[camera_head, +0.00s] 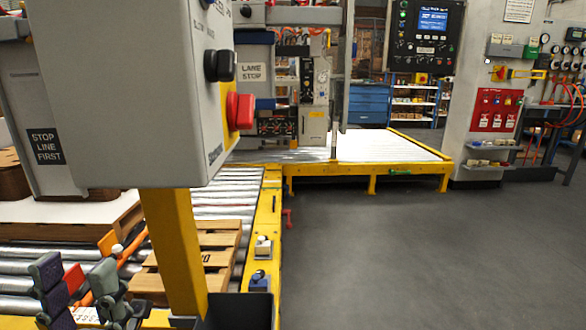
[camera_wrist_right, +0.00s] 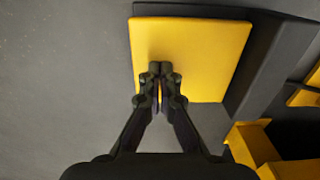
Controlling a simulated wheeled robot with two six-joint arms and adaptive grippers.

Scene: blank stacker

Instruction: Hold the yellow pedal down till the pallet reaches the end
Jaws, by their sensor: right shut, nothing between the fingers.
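The yellow pedal (camera_wrist_right: 205,45) fills the upper middle of the right wrist view, a flat plate on a dark base. My right gripper (camera_wrist_right: 160,70) is shut and empty, with its fingertips over the pedal's lower left part. I cannot tell whether they touch it. A wooden pallet (camera_head: 215,240) lies on the roller conveyor (camera_head: 240,183) in the head view, partly hidden by a yellow post. My left gripper (camera_head: 77,275) is at the lower left of the head view, its two fingers apart. The pedal and right gripper do not show in the head view.
A grey control box (camera_head: 130,90) with a red button (camera_head: 240,111) stands close at upper left on a yellow post (camera_head: 175,250). Another conveyor section (camera_head: 385,145) with a yellow frame lies beyond. The grey floor (camera_head: 420,250) at right is clear.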

